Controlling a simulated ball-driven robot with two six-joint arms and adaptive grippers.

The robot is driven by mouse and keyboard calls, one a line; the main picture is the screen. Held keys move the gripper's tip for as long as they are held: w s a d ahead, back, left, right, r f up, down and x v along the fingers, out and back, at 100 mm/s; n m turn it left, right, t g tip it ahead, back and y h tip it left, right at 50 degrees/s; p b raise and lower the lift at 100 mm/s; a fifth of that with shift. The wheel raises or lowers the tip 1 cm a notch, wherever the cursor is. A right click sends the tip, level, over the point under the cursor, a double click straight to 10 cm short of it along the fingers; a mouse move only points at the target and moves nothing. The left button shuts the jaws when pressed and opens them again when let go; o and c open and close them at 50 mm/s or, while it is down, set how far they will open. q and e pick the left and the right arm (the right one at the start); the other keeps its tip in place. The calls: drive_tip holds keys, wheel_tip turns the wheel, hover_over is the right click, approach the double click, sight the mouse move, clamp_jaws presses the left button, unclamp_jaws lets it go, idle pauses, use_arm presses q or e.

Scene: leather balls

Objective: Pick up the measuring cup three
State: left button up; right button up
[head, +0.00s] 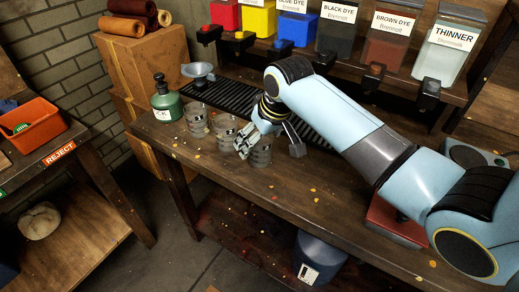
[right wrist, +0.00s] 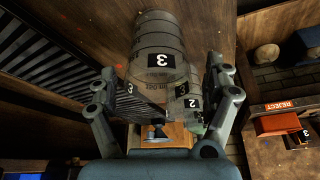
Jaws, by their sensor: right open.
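Measuring cup three (right wrist: 158,40) is a clear greyish ringed cup with a black "3" label, in the right wrist view. In the head view it appears as the rightmost cup (head: 262,156) in a row on the wooden workbench (head: 300,190), partly hidden by my right gripper (head: 268,140). In the right wrist view my right gripper (right wrist: 165,82) is open, with one finger on either side of the cup; I cannot tell whether they touch it. A cup labelled "2" (right wrist: 192,118) shows beyond it. My left gripper is not in view.
Two more cups, the middle one (head: 226,132) and the left one (head: 196,120), stand close by. A green bottle (head: 166,98) and a funnel (head: 199,74) stand further left. A black grate (head: 225,92) and dye containers (head: 340,32) lie behind. The front bench edge is near.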

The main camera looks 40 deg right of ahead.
drive_tip(key=x, duration=0.3)
drive_tip(key=shift+w+d+f, duration=0.1)
drive_tip(key=shift+w+f, duration=0.15)
drive_tip(key=shift+f, duration=0.1)
drive_tip(key=c, duration=0.3)
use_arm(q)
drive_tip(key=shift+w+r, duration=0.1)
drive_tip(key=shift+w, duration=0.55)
use_arm(e)
drive_tip(key=c, duration=0.9)
